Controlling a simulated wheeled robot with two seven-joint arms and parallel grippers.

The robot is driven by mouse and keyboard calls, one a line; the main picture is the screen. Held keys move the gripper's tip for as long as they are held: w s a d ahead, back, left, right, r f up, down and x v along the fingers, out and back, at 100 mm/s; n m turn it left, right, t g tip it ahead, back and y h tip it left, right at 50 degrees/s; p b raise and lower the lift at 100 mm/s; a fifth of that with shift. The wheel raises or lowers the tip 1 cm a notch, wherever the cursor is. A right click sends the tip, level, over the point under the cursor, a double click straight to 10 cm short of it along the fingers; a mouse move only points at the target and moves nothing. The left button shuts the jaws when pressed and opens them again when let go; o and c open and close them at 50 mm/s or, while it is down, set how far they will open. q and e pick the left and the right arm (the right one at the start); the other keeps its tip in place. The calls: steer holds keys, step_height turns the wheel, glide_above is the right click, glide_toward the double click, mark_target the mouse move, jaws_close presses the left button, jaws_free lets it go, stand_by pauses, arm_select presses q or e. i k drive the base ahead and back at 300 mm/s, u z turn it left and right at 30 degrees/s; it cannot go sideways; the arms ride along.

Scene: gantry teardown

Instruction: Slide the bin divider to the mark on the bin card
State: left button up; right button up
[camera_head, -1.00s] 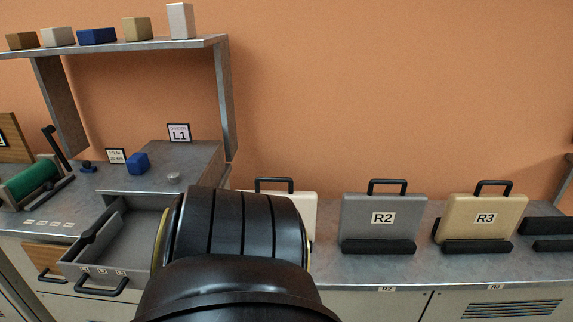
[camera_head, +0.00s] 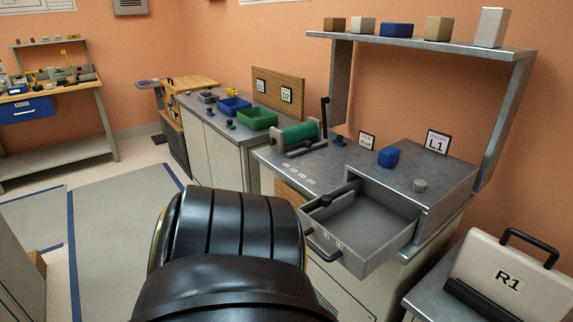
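An open grey drawer bin (camera_head: 405,240) sticks out of the metal bench unit, with a black pull handle and small marks along its front edge. A dark bar with a black knob, perhaps the bin divider (camera_head: 340,194), lies along the bin's left side. A card reading L1 (camera_head: 437,142) stands on the unit behind the bin; its smaller upper line is hard to read. A second small card (camera_head: 367,141) stands to its left, its text too small to read surely. A large black link of my own arm fills the lower middle. Neither gripper shows.
A green roller (camera_head: 298,133) stands left of the bin. A case marked R1 (camera_head: 510,278) is at lower right. A shelf (camera_head: 420,45) with blocks hangs above. Open floor lies left.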

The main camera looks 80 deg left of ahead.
mark_target(329, 208)
steer(key=u, duration=2.2)
